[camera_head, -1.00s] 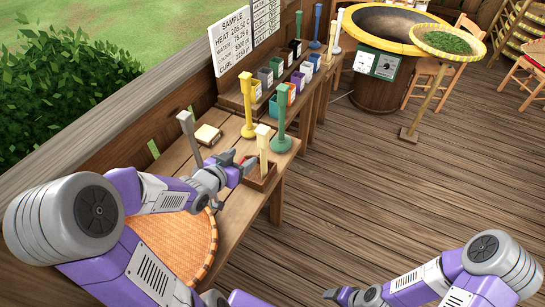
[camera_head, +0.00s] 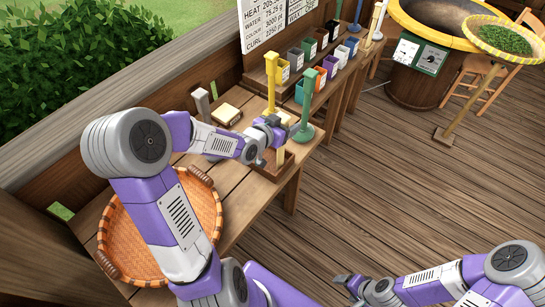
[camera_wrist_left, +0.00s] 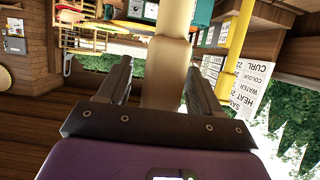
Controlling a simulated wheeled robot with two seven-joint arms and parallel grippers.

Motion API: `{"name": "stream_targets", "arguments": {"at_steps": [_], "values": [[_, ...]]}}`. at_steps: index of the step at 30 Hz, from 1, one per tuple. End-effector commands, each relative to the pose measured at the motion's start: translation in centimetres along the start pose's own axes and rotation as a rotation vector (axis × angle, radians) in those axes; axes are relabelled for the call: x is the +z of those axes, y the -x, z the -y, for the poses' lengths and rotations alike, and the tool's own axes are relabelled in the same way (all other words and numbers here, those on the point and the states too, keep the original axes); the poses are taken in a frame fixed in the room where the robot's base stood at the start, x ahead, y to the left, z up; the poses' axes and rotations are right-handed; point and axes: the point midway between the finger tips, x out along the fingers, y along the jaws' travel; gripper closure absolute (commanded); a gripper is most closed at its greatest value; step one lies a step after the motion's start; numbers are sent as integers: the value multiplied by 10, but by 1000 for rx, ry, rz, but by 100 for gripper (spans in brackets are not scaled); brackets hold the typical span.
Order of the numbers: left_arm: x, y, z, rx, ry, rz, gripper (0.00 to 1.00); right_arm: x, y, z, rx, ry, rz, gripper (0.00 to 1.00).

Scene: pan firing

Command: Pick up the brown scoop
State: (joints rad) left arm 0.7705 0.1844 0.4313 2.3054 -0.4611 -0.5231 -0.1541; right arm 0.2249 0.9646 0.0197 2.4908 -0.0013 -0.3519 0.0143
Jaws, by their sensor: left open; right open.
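A pale tan upright handle (camera_head: 280,157) stands in a small brown tray (camera_head: 285,168) on the wooden table; it is the nearest match I see to the brown scoop. Its lower end is hidden in the tray. My left gripper (camera_head: 270,137) is open at the upper part of this handle. In the left wrist view the handle (camera_wrist_left: 167,75) rises between the two spread fingers of my left gripper (camera_wrist_left: 160,85); I cannot tell whether either finger touches it. My right gripper (camera_head: 345,287) is open and empty over the floor at the lower right.
A green stand (camera_head: 306,105) and a yellow stand (camera_head: 271,85) are close by the gripper. A grey handle (camera_head: 202,103) and a small pale block (camera_head: 226,113) are behind my left arm. A round woven basket (camera_head: 120,250) lies on the table's near end. Several coloured cups stand farther back.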

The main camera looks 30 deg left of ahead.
Motion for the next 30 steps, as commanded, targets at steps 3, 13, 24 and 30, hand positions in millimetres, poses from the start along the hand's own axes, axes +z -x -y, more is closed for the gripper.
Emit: {"name": "stream_targets", "arguments": {"at_steps": [3,13,24,30], "values": [[0,0,0,0,0,0,43,0,0,0,0,0,0,27],[0,0,0,0,0,-1,93,0,0,0,0,0,-1,27],[-7,3,0,-1,-3,-5,100,0,2,1,0,0,0,27],[-42,17,0,-1,-6,-7,100,0,15,6,0,0,0,27]]}}
